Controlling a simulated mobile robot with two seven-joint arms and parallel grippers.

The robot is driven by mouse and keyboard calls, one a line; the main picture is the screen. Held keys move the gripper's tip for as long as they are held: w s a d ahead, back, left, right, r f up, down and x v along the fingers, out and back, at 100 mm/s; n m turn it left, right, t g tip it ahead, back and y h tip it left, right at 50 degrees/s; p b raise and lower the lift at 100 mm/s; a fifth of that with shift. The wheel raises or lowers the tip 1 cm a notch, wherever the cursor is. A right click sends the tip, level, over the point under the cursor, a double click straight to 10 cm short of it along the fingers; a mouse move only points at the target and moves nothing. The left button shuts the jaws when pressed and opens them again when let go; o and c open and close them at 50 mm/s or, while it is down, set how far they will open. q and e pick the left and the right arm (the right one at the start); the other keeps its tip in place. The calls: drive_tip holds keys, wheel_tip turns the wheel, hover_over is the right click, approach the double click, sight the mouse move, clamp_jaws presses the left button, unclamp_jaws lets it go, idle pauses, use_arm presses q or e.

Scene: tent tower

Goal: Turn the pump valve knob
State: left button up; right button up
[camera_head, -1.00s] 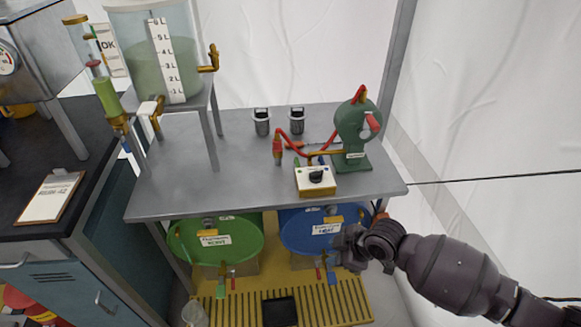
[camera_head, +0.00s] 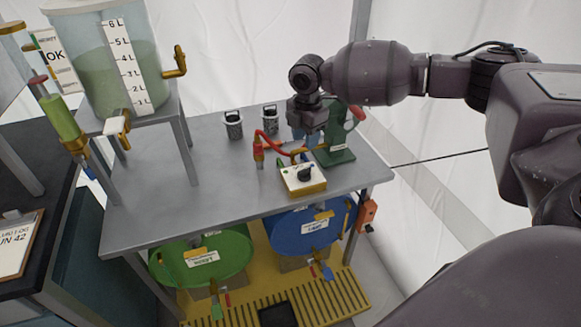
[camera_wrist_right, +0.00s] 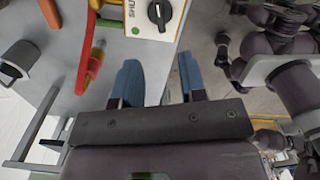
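A black knob (camera_head: 304,174) sits on top of a small white box with a yellow base (camera_head: 303,187) near the front right of the metal table. The knob also shows at the top of the right wrist view (camera_wrist_right: 159,13), on the box's white face with part of a printed label. My right gripper (camera_head: 308,138) is above the table, behind the box and in front of the green pump (camera_head: 338,152), which it partly hides. In the right wrist view its blue fingers (camera_wrist_right: 160,80) are apart with nothing between them. It is apart from the knob. My left gripper is out of view.
Two dark canisters (camera_head: 233,125) stand at the table's back. A tank of green liquid (camera_head: 135,75) stands on the left. Green (camera_head: 175,268) and blue (camera_head: 290,238) drums lie below. The table's left front is clear.

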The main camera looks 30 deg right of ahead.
sight(305, 169)
wheel_tip(305, 169, down, 11)
drive_tip(key=shift+d+r+b, duration=0.1)
drive_tip(key=shift+r+b, duration=0.05)
drive_tip(key=shift+b, duration=0.85)
clamp_jaws()
